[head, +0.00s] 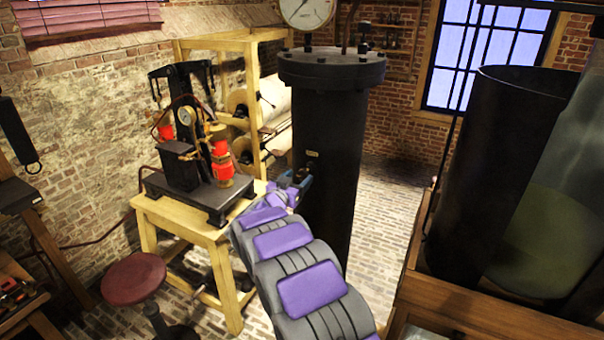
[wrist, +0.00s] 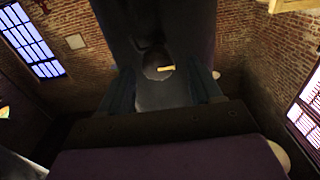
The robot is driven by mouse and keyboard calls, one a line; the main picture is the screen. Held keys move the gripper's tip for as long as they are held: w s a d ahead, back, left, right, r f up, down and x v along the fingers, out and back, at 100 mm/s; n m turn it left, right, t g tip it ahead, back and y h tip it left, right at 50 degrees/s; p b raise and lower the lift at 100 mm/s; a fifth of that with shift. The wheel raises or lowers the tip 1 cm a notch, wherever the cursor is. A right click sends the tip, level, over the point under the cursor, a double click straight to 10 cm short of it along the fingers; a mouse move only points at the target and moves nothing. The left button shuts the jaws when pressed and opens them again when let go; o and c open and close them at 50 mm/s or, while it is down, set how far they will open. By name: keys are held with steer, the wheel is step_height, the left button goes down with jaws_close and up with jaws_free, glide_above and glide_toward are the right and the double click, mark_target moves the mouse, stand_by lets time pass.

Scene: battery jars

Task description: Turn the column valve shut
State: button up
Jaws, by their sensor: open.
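The black column (head: 322,150) stands upright in the middle of the head view, with a wide bolted flange on top. In the wrist view the dark column (wrist: 150,22) fills the upper middle. A round dark fitting with a short yellow bar (wrist: 165,68), apparently the valve, shows between my fingers. My gripper (wrist: 163,88) is open, one finger on each side of the fitting; I cannot tell whether either touches it. In the head view my gripper (head: 302,181) is at the column's left side, small and partly hidden by my purple and grey arm.
A wooden table (head: 190,222) with a black apparatus and red jars (head: 222,160) stands left of my arm. A red stool (head: 133,278) is in front of it. A large dark cylinder (head: 490,165) stands at the right. Brick floor (head: 388,200) is bare right of the column.

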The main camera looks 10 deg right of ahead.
mark_target(301, 176)
steer(key=shift+x, duration=1.8)
steer(key=c, duration=1)
